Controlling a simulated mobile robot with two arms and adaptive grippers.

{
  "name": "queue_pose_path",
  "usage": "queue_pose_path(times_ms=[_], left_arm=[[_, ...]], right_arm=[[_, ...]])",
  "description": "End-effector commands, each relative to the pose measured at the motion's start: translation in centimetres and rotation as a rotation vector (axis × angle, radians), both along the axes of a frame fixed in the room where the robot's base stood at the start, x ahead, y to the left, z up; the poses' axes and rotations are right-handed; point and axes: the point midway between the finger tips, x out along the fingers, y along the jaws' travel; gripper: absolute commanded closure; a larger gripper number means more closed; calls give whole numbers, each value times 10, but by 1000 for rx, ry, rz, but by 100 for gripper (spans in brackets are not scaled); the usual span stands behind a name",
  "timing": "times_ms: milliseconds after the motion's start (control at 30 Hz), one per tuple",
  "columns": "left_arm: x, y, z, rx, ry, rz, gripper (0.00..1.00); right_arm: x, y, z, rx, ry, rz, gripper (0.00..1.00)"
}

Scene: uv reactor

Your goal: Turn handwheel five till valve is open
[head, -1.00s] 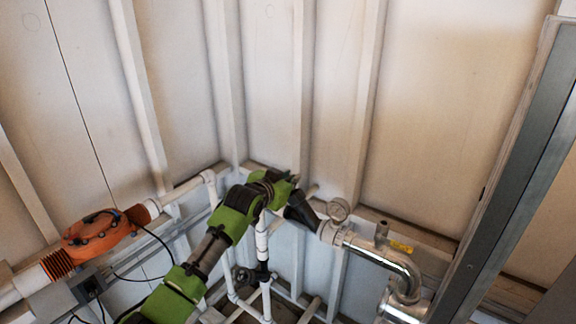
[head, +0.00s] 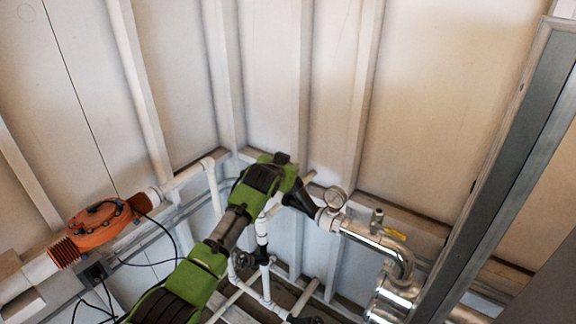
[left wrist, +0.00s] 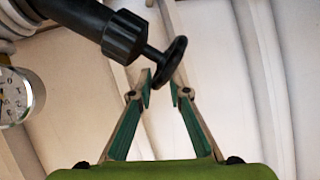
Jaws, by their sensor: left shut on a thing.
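In the left wrist view, a black handwheel (left wrist: 173,60) on a short stem sticks out of a black valve body (left wrist: 123,37). My left gripper (left wrist: 164,78) is shut on the handwheel's rim, with its green-padded fingers on either side. In the head view, the black valve body (head: 300,197) slants out from the pipework in the corner. My green left wrist (head: 262,178) is at its upper end and hides the fingers and handwheel there. Whether the valve is open cannot be seen. My right gripper is not in view.
A round gauge (head: 335,197) sits close beside the valve, above a shiny metal pipe (head: 375,238) with a small yellow-handled tap (head: 377,222). An orange housing (head: 98,224) is on the left pipe. White pipes with a dark handwheel (head: 243,260) run below my arm. Ribbed walls stand behind.

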Motion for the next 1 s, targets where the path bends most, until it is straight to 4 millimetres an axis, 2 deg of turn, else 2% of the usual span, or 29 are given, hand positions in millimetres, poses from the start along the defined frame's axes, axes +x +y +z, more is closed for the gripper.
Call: queue_pose_path(times_ms=[33,67,100,400,567,1000], left_arm=[[-4,-3,-10,-3,22,-2,100],[-4,-3,-10,-3,22,-2,76],[-4,-3,-10,-2,21,-2,72],[-3,0,-7,-1,15,0,72],[-9,2,-3,0,12,-1,72],[-58,15,26,-2,6,-2,72]], right_arm=[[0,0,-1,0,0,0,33],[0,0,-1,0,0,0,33],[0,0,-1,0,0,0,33],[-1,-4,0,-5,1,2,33],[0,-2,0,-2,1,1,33],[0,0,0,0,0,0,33]])
